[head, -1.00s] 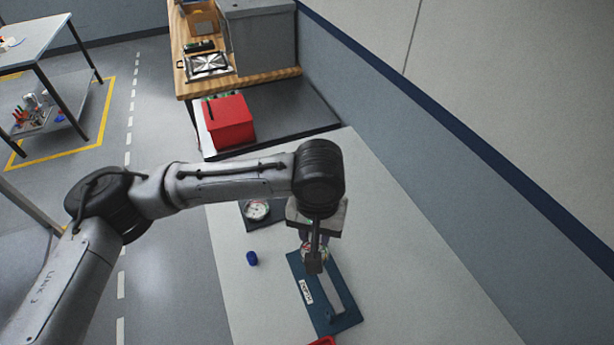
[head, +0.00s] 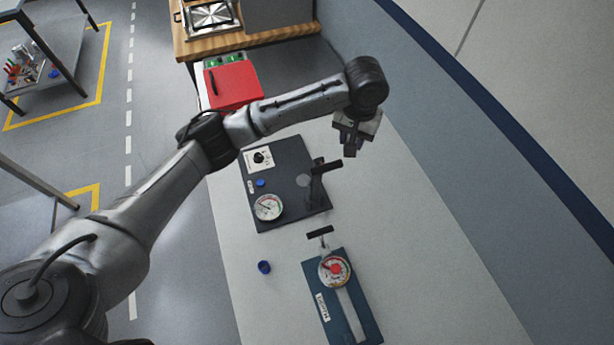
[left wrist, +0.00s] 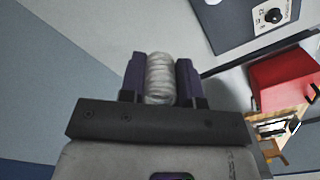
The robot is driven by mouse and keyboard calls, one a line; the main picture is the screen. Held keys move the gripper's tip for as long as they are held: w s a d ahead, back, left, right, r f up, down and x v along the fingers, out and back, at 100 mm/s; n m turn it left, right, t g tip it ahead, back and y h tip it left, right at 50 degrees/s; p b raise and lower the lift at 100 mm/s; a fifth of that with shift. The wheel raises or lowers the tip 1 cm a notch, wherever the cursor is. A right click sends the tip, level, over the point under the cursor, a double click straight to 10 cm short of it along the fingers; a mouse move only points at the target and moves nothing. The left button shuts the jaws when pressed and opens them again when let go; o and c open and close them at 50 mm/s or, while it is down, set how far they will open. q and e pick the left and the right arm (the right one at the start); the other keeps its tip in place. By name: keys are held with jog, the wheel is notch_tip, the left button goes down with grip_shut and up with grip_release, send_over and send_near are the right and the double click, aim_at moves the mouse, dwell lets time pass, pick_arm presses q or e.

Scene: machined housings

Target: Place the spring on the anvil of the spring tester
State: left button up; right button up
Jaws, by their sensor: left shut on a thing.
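My left gripper (head: 349,149) is shut on the spring (left wrist: 160,78), a pale coiled cylinder held between two dark purple jaws in the left wrist view. The spring cannot be made out in the head view. The gripper is in the air, at the far right of a dark base plate (head: 272,165) that appears to be the spring tester. The plate carries a dial gauge (head: 268,207), a black knob, a black upright with a crossbar (head: 318,178) and a grey round disc (head: 303,180), probably the anvil. My right gripper is not in view.
A blue-based fixture (head: 326,304) with a red-centred dial (head: 335,269) stands nearer on the light worktop. A small blue cap (head: 264,267) lies to its left. A red box (head: 232,84) is at the far end. The worktop right of the dark plate is clear.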

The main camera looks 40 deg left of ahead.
pick_arm(q)
jog(key=a+f+n, duration=0.2)
jog(key=a+f, duration=0.3)
jog(key=a, duration=0.7)
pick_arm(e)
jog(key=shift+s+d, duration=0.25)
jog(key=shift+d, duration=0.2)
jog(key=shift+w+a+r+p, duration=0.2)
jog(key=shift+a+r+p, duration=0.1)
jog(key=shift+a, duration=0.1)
pick_arm(q)
jog(key=m, duration=0.2)
send_over(303, 180)
notch_tip(303, 180, down, 13)
jog(key=shift+d+f+b, duration=0.1)
jog(key=shift+f+b, duration=0.05)
jog(key=shift+b, duration=0.25)
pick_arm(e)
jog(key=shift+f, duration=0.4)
pick_arm(q)
jog(key=shift+f+b, duration=0.35)
jog(key=shift+f, duration=2.05)
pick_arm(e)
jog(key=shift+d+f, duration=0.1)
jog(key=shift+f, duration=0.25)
pick_arm(q)
jog(key=shift+f, duration=0.15)
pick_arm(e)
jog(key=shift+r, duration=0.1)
